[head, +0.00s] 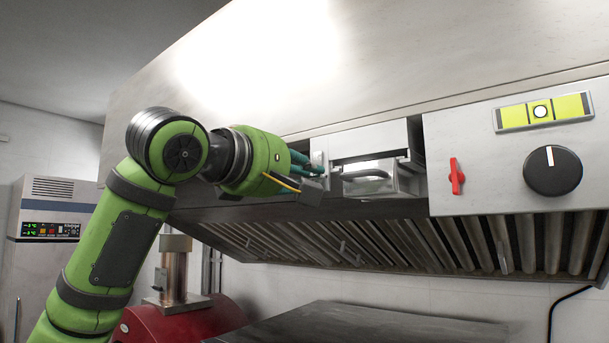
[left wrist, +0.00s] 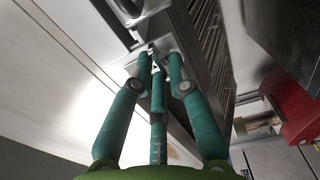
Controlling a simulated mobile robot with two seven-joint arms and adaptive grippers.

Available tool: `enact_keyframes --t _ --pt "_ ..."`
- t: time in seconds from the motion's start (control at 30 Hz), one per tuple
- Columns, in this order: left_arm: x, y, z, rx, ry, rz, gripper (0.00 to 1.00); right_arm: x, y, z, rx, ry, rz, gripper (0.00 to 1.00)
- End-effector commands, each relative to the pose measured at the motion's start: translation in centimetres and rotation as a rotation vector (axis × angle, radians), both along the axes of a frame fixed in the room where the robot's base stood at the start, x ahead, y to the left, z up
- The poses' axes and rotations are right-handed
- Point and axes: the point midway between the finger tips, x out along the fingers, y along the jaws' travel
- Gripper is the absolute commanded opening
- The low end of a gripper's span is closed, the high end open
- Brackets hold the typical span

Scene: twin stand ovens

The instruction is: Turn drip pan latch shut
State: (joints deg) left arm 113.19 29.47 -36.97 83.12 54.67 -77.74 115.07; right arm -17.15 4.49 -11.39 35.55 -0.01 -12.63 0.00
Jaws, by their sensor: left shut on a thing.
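The drip pan (head: 402,181), a metal drawer with a curved handle, sits in a recess in the hood's lower front. The drip pan latch (head: 317,158) is a small pale metal piece just left of the pan. My left gripper (head: 318,169) has teal fingers and comes in from the left. It is shut on the latch, whose held part is mostly hidden by the fingers. In the left wrist view, the fingertips (left wrist: 158,62) close together at the hood's lower edge. I cannot tell the latch's exact turn angle. My right gripper is not in view.
Right of the pan, a panel carries a red lever (head: 456,176), a black knob (head: 553,170) and a yellow-green display (head: 542,111). Slatted filters (head: 400,240) run under the hood. A red machine (head: 180,321) and a dark flat surface (head: 350,325) lie below.

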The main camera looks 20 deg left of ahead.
Motion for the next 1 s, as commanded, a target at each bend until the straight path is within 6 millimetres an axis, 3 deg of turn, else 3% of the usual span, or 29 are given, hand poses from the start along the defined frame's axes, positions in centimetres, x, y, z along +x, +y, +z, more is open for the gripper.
enact_keyframes --t 0.37,1.0 --pt "0.21 -0.28 -0.66 0.128 -0.028 -0.004 0.00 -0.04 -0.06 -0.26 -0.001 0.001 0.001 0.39" --pt "0.30 -0.30 -0.73 0.678 -0.227 -0.007 0.00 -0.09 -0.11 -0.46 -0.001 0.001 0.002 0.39"
